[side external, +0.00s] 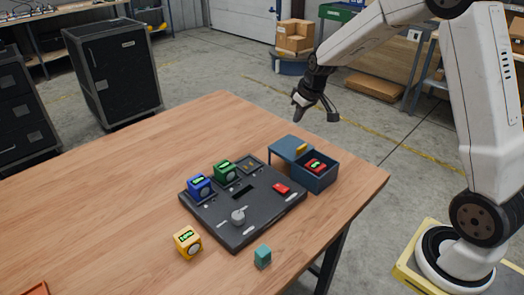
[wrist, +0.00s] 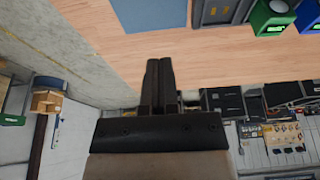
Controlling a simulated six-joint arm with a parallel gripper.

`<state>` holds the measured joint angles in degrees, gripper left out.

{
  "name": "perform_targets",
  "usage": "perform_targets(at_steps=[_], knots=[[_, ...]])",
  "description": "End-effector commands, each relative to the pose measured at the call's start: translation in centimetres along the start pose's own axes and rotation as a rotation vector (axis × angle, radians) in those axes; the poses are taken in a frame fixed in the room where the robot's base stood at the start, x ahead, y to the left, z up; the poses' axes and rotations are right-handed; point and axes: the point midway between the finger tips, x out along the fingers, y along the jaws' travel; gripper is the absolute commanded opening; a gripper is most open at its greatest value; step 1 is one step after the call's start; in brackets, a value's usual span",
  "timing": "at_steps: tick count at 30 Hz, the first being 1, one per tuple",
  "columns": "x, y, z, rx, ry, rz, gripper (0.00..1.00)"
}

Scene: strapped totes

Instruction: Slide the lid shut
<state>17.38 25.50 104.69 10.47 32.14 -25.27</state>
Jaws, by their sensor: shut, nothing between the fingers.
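The blue lid (side external: 289,148) is slid off to the upper left of its dark blue box (side external: 318,175), so the box is open at the top. A yellow piece (side external: 301,149) shows on the lid. A red block (side external: 316,165) with a green display lies inside the box. My gripper (side external: 299,106) is in the air above and beyond the lid, touching nothing. In the wrist view its two fingers (wrist: 161,82) are together and empty. A blue edge at the top of the wrist view (wrist: 143,12) appears to be the lid, mostly out of frame.
A dark panel (side external: 228,226) beside the box carries a blue block (side external: 200,187), a green block (side external: 225,171), a red piece (side external: 282,187) and a grey knob (side external: 238,216). A yellow block (side external: 187,240) and a teal cube (side external: 263,256) stand near the panel. The table's left is mostly clear.

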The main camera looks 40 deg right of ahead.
Motion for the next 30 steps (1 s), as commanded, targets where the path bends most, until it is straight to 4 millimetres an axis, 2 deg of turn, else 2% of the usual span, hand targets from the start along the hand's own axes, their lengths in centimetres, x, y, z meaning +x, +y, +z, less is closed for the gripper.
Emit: perform_targets(at_steps=[4,17,30], knots=[[0.2,1.0,-0.7,-0.001,0.006,0.0,0.0],[1.0,1.0,-0.8,-0.002,0.006,-0.001,0.0],[5.8,0.9,-0.8,-0.003,0.004,-0.001,0.0]])
